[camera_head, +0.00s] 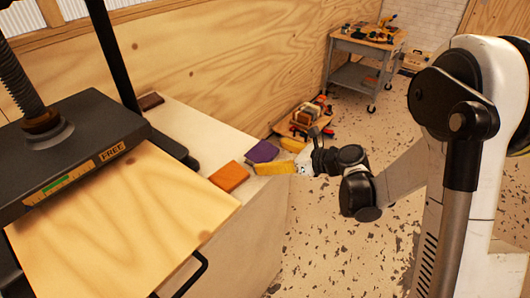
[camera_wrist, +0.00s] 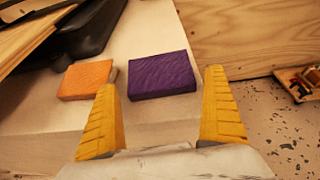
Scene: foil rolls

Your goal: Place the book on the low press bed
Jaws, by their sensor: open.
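A purple book (camera_head: 262,152) and an orange book (camera_head: 228,177) lie flat and apart on the pale bench top. They also show in the wrist view, purple (camera_wrist: 162,75) at centre and orange (camera_wrist: 86,80) to its left. The task does not say which book is meant. My gripper (camera_head: 286,160) is open at the bench's right end, its yellow fingers spread and nothing between them. In the wrist view my gripper (camera_wrist: 161,82) faces the purple book, which appears ahead of the gap, apart from the fingers. The press bed (camera_head: 120,220) looks like a bare pale wood board under a black platen.
The black press platen (camera_head: 75,150), marked FREE, overhangs the board's back part. A dark brown block (camera_head: 151,101) lies at the bench's far end. A plywood wall (camera_head: 220,60) runs behind. A tool cart (camera_head: 365,60) stands far off on speckled floor.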

